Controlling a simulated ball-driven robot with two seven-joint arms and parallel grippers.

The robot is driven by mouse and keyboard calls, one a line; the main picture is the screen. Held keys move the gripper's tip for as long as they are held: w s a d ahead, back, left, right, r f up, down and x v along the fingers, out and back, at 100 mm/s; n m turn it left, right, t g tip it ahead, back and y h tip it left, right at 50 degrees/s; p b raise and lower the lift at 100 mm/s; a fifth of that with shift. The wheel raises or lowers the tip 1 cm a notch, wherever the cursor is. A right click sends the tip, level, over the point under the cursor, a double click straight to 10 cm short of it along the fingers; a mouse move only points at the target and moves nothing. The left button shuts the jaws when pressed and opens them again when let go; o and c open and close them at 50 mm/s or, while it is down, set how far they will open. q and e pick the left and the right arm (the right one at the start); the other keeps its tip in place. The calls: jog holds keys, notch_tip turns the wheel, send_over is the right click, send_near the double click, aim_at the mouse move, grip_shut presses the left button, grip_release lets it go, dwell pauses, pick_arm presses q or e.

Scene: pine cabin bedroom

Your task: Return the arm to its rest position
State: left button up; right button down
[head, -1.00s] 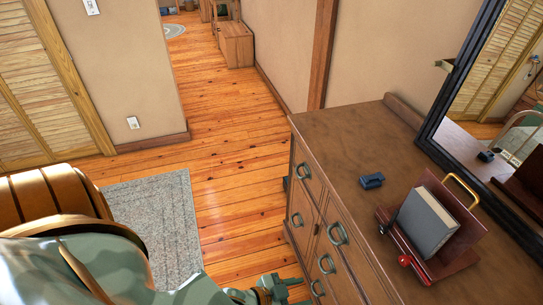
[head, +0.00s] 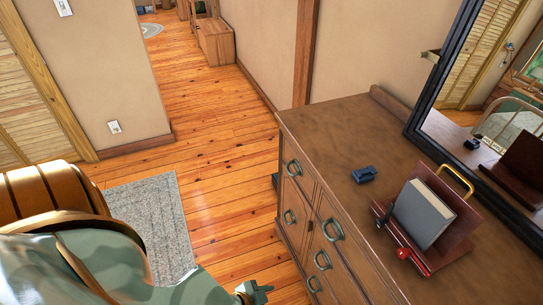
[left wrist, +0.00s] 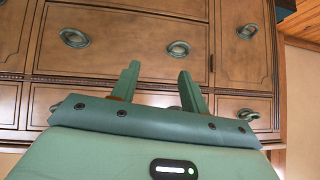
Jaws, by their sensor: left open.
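My left arm comes in from the lower left in the head view. Its gripper (head: 254,291) is at the bottom edge, low in front of the dresser (head: 330,110). In the left wrist view the two green fingers of my left gripper (left wrist: 157,85) are spread apart with nothing between them. They point toward the dresser's drawer fronts (left wrist: 130,50). My right gripper is in neither view.
On the dresser top are a small dark blue object (head: 364,174) and a wooden stand holding a grey book (head: 424,214). A black-framed mirror (head: 440,70) stands behind. The wooden floor (head: 215,150) left of the dresser is clear, with a grey rug (head: 155,220).

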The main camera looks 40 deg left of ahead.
pick_arm(q)
jog(key=s+a+f+g+y, duration=0.35)
jog(key=s+a+f, duration=0.25)
jog(key=s+f, duration=0.45)
jog(key=s+d+f+n+g+b, duration=0.1)
jog(key=s+f+g, duration=0.1)
jog(key=s, duration=0.5)
jog(key=s+d+f+n+g+b, duration=0.1)
jog(key=s+f+g+b, duration=0.1)
jog(key=s+f, duration=0.2)
jog(key=s, duration=0.3)
jog(key=shift+s+d, duration=0.15)
jog(key=shift+s, duration=0.15)
jog(key=shift+g, duration=0.25)
